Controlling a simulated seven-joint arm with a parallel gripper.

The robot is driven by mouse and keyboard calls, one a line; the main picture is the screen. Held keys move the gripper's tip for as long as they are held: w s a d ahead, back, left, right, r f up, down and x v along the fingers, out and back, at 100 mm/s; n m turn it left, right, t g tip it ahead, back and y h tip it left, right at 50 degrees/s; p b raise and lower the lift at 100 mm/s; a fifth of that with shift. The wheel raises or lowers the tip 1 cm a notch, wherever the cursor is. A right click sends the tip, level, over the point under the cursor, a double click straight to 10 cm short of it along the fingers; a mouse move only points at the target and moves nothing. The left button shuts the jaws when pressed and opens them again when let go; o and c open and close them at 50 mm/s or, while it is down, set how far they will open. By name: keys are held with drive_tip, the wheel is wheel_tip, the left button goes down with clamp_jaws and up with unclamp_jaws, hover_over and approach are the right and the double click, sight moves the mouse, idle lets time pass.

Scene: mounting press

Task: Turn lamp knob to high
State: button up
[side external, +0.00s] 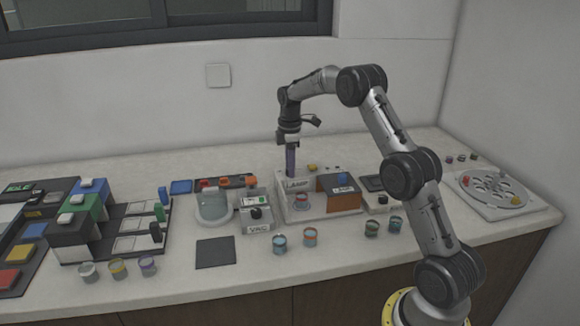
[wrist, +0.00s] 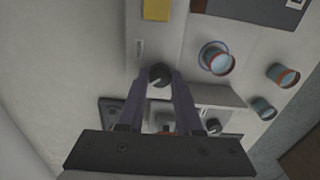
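The lamp unit (side external: 298,187) is a pale box labelled LAMP in the middle of the counter. My gripper (side external: 291,174) points down over its back left part in the side external view. In the wrist view a round dark knob (wrist: 159,75) with a pale pointer mark sits on a pale panel (wrist: 185,45). My gripper's two fingertips (wrist: 159,82) are apart, one on each side of this knob. I cannot tell whether they touch it. The knob is hidden behind my fingers in the side external view, and its setting is too small to read.
The VAC unit (side external: 256,214) stands to the left. Several small cups, including one blue cup (side external: 310,237), stand in front. A dark mat (side external: 215,252) lies front left.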

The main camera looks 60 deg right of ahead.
clamp_jaws()
drive_tip(key=m, duration=0.7)
drive_tip(key=shift+m, duration=0.3)
drive_tip(key=m, duration=0.4)
drive_tip(key=shift+r, duration=0.1)
drive_tip(key=shift+m, duration=2)
